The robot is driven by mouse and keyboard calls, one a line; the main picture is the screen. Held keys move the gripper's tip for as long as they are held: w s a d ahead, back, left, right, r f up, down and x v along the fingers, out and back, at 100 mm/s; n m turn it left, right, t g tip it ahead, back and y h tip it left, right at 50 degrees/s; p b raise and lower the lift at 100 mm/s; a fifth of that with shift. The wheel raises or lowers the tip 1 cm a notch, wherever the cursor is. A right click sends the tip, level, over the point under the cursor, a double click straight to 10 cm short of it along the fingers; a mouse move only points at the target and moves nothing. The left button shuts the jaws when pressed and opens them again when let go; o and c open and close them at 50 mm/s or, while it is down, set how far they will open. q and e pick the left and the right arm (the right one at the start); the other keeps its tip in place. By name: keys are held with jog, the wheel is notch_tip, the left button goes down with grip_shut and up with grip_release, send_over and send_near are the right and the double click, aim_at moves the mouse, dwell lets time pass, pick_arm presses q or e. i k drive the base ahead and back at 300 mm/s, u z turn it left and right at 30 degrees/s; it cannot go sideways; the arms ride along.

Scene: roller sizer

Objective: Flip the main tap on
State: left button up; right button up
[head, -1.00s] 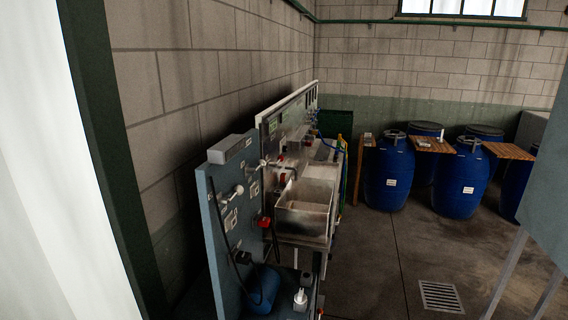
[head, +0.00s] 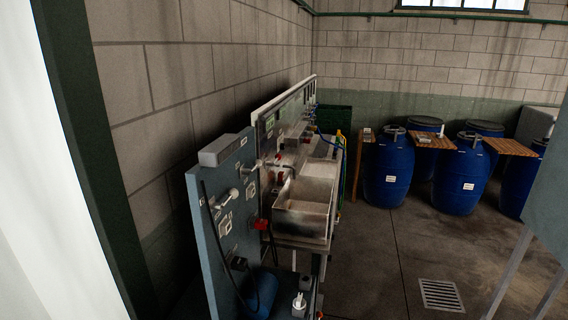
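A wash station stands along the left wall, with a metal sink (head: 303,222) in front of a metal back panel. A blue-grey board (head: 207,238) stands at its near end and carries a white lever-like fitting (head: 228,198). A red fitting (head: 262,224) sits at the board's right edge, by the sink. Small taps and pipes with red parts (head: 279,177) show above the sink. Which of these is the main tap, and whether it is on, I cannot tell. Neither of my grippers is in view.
Several blue barrels (head: 387,174) with wooden boards between them stand at the back right. A floor drain (head: 440,295) lies in clear concrete floor (head: 385,255) right of the station. A grey panel on legs (head: 547,200) stands at the right edge.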

aim_at(278, 156)
jog(key=u, duration=0.25)
jog(key=i, duration=1.2)
jog(key=u, duration=0.55)
